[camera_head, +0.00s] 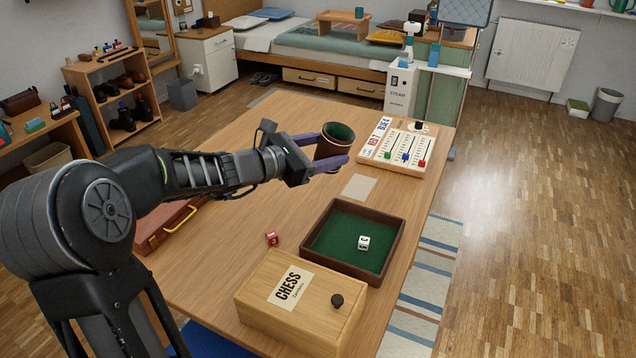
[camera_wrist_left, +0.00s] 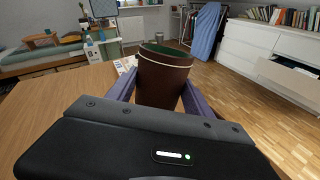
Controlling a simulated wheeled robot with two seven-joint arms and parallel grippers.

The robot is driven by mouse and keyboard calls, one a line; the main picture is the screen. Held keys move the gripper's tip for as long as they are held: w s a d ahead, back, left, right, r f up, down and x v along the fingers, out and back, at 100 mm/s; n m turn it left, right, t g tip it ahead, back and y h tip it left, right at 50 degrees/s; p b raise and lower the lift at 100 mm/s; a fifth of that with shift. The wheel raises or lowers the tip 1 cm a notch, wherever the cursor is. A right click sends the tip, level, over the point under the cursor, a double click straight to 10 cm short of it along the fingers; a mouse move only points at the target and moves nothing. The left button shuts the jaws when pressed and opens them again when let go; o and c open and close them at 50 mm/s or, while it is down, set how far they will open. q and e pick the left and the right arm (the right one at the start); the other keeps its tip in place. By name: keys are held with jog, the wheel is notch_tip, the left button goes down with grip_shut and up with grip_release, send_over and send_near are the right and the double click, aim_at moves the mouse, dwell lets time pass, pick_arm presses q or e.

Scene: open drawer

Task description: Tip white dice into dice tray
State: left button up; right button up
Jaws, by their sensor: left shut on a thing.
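My left gripper (camera_head: 331,152) is shut on a brown dice cup (camera_head: 328,149) with a green lining, its purple fingers on either side. The cup is roughly upright, mouth up; it also shows in the left wrist view (camera_wrist_left: 162,80). Its inside bottom is hidden, and I cannot tell its exact height over the table. The dice tray (camera_head: 394,242), brown-rimmed with a green floor, lies nearer than the cup. A white die (camera_head: 364,242) rests on the tray's floor. A red die (camera_head: 271,238) lies on the table left of the tray. My right gripper is not in view.
A wooden chess box (camera_head: 318,304) with a dark knob stands at the table's near edge. A board with sliders (camera_head: 392,147) lies right of the cup. A beige square (camera_head: 358,187) lies between cup and tray. A red-brown case (camera_head: 170,222) lies at left.

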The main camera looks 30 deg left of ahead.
aim_at(324, 136)
pick_arm(q)
jog(key=r, duration=0.1)
jog(key=r+n+t, duration=0.1)
jog(key=r, duration=0.2)
jog(key=shift+s+d+n+h, duration=0.15)
jog(key=shift+d+n+h, duration=0.1)
jog(key=shift+n+h, duration=0.15)
jog(key=shift+n+t, duration=0.3)
jog(key=shift+t, duration=0.1)
jog(key=shift+f, duration=0.1)
